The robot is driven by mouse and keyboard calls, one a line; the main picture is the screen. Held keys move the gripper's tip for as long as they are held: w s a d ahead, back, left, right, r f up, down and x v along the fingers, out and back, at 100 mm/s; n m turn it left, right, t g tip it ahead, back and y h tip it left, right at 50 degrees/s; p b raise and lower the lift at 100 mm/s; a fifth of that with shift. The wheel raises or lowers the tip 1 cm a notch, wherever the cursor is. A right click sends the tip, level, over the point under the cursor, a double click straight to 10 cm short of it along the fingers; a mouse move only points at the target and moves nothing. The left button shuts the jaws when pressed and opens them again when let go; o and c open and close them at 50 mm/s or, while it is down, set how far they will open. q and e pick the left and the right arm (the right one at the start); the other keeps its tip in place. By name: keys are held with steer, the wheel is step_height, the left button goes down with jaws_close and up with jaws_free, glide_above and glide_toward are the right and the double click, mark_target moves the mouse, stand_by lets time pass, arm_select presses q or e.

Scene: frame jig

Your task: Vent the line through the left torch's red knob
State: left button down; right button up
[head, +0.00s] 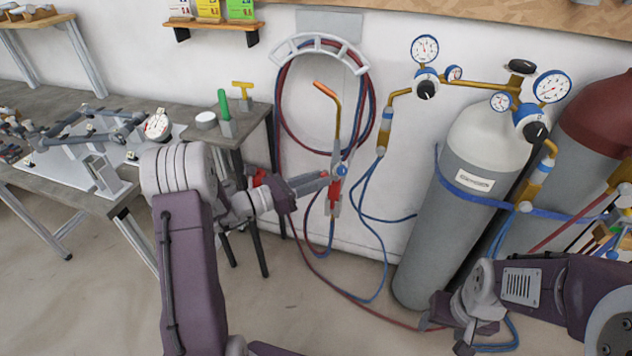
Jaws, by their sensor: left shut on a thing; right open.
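The left torch (337,120) hangs upright at the wall in the middle of the head view, with a copper tip and red and blue hoses below. Its red knob (325,174) is small and mostly covered by my fingertips. A blue knob (343,170) sits just right of it. My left gripper (322,180) reaches in from the left and is shut on the red knob, at the torch's left side. My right gripper (452,328) is low at the right, open and empty, well away from the torch. Its fingers are partly hidden by its own wrist.
Grey gas cylinder (433,225) and a red-topped one (598,115) stand at the right, with gauges (425,48) above. Hoses trail on the floor. A small table (250,125) holds a green-handled tool. A workbench (60,185) with a jig stands left. Floor between is clear.

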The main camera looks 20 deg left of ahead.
arm_select(q)
steer(key=shift+s+d+f+m+b, duration=0.1)
steer(key=shift+m+b, duration=4.85)
steer(key=shift+b, duration=1.25)
steer(key=shift+s+f+m+b, duration=0.1)
steer(key=shift+m+b, duration=4.85)
steer(key=shift+b, duration=1.25)
steer(key=shift+r, duration=0.1)
steer(key=c, duration=1.2)
jaws_free()
steer(key=shift+w, duration=0.1)
